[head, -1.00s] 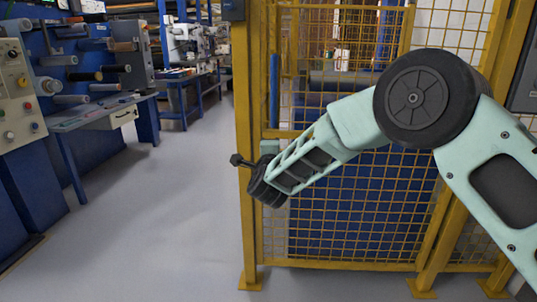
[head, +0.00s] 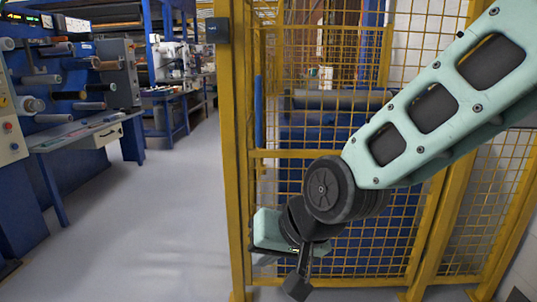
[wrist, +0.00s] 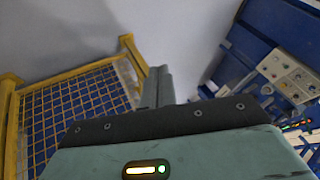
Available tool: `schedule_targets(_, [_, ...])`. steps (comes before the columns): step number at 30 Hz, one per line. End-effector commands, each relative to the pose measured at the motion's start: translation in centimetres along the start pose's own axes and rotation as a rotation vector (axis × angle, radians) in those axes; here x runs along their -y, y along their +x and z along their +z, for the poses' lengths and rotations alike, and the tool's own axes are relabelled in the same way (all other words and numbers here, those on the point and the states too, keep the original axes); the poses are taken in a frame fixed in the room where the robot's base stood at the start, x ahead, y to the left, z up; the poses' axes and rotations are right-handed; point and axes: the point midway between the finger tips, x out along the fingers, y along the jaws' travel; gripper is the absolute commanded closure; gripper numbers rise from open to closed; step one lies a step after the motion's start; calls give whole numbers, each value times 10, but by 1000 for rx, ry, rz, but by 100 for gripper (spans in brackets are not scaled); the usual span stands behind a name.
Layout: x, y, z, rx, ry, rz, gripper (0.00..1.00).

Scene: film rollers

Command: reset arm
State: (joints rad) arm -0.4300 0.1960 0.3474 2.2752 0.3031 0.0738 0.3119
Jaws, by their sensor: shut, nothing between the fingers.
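My gripper (wrist: 160,76) shows in the wrist view as two dark grey fingers, side by side and closed together, beyond a dark plate on the mint-green hand. Nothing is held between them. In the head view my arm reaches in from the upper right, down to a dark round joint and the small mint hand, in front of the yellow mesh fence. The fingers are hard to make out there.
The yellow mesh fence (head: 235,190) stands close behind my arm and also shows in the wrist view (wrist: 75,105). Blue machines with rollers (head: 75,85) line the left. A blue bench (head: 165,105) stands farther back. The grey floor (head: 150,220) between is clear.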

Motion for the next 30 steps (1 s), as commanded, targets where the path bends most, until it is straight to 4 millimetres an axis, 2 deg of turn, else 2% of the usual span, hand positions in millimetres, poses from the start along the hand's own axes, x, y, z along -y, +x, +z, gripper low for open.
schedule_targets(1, [-12,-16,25,69,-81,37,100])
schedule_targets(3, [-30,-34,57,167,-185,86,100])
schedule_targets(6, [-54,-58,94,287,-302,143,100])
schedule_targets(13, [-105,-108,160,521,-501,252,100])
schedule_targets(14, [-106,-118,160,538,-514,258,100])
schedule_targets(15, [-98,-127,152,532,-509,253,100])
schedule_targets(23, [-74,-172,128,529,-504,252,100])
schedule_targets(30, [-44,-234,96,528,-502,251,100])
